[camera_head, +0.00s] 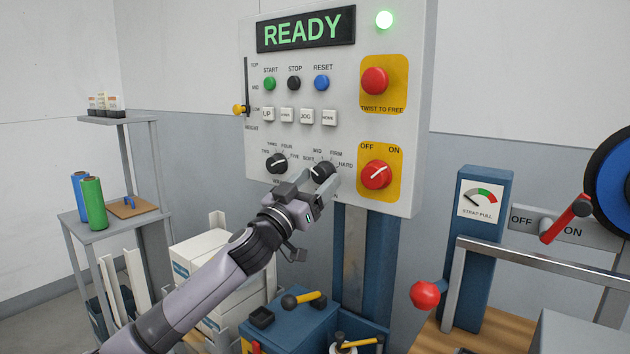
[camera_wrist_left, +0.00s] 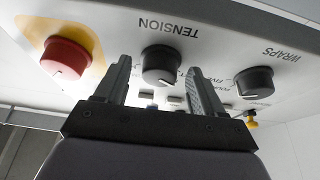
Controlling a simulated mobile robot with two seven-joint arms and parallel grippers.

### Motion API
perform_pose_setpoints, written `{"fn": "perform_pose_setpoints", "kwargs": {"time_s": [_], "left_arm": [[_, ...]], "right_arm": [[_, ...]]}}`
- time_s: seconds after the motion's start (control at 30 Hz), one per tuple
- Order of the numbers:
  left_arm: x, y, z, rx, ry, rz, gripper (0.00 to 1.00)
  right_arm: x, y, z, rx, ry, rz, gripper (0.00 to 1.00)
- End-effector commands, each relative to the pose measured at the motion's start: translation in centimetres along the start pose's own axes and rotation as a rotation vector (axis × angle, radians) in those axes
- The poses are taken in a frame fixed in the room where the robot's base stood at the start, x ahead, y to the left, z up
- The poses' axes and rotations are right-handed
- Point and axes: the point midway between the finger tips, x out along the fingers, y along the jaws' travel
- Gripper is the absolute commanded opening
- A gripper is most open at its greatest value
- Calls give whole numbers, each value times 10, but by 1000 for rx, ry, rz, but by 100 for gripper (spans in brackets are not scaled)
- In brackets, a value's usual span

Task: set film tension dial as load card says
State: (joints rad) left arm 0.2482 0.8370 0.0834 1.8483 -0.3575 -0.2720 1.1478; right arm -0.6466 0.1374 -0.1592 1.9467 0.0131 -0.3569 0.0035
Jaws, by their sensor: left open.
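The black film tension dial (camera_head: 322,171) is on the lower part of the grey control panel (camera_head: 345,130), among the words SOFT, MID, FIRM and HARD. It also shows in the left wrist view (camera_wrist_left: 160,66), below the upside-down word TENSION. My left gripper (camera_head: 312,183) is open, with one finger on each side of this dial. In the left wrist view (camera_wrist_left: 158,72) gaps show between the fingers and the dial. The dial's pointer is partly hidden and its exact setting is unclear. I cannot make out a load card. My right gripper is not in view.
The black wraps dial (camera_head: 276,163) is just left of the tension dial, and the red OFF/ON knob (camera_head: 375,174) is just right. A red stop button (camera_head: 375,81) sits above. The display (camera_head: 305,31) reads READY. A blue cart (camera_head: 290,325) with tools stands below.

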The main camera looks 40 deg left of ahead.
Motion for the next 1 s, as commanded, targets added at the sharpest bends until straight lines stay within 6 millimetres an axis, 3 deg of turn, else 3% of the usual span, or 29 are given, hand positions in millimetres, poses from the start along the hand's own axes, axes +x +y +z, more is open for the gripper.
{"fn": "perform_pose_setpoints", "kwargs": {"time_s": [0.27,0.47,0.77,1.0], "left_arm": [[1,0,0,1,0,0,69],[1,0,0,1,0,0,13],[1,-1,0,27,-1,10,13],[2,-2,-1,141,-2,57,13]], "right_arm": [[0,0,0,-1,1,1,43],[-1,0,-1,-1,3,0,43],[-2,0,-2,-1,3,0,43],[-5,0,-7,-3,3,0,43]]}}
